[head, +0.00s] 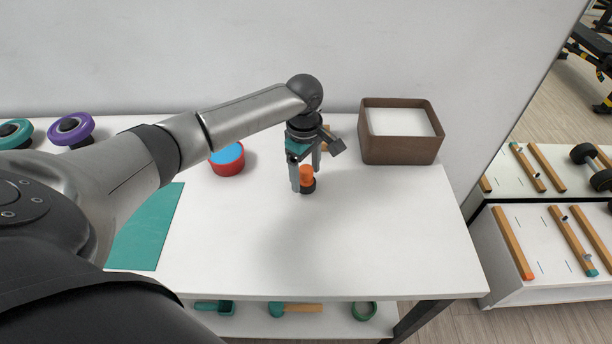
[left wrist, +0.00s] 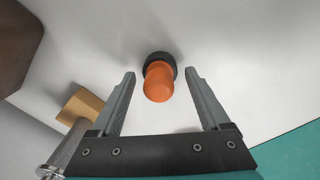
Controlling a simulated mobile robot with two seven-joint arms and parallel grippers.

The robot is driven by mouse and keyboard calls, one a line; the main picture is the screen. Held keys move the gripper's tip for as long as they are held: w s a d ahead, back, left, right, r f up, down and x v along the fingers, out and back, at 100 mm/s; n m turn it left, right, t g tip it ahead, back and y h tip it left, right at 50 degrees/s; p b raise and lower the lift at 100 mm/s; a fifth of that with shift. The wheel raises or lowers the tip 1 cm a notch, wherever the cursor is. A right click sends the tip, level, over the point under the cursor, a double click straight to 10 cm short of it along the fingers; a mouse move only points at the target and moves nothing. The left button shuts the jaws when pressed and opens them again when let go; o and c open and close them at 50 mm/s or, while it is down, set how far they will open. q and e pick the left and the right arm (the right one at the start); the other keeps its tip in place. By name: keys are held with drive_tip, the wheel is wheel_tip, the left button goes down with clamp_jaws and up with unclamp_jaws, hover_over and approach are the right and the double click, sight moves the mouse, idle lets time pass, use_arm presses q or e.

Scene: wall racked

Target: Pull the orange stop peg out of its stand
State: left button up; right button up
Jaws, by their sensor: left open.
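The orange stop peg (head: 306,174) stands upright in its small black stand (head: 308,187) on the white table. My left gripper (head: 304,189) points down over the peg with its fingers apart. In the left wrist view the orange peg (left wrist: 158,82) and black stand (left wrist: 160,58) lie just beyond the open fingertips of my left gripper (left wrist: 160,73), roughly centred between them. I see no contact between the fingers and the peg. My right gripper is not in view.
A brown box (head: 400,150) stands at the back right, and a red and blue round container (head: 228,160) is left of the gripper. A wooden piece (left wrist: 82,106) lies close to the gripper. A teal mat (head: 148,228) is at the left; the table's front right is clear.

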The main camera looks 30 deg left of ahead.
sight(306, 168)
use_arm(q)
clamp_jaws()
idle(0.5)
drive_tip(key=shift+r, duration=0.1)
wheel_tip(306, 168, up, 20)
drive_tip(key=p, duration=0.4)
idle(0.3)
drive_tip(key=shift+p, duration=1.1)
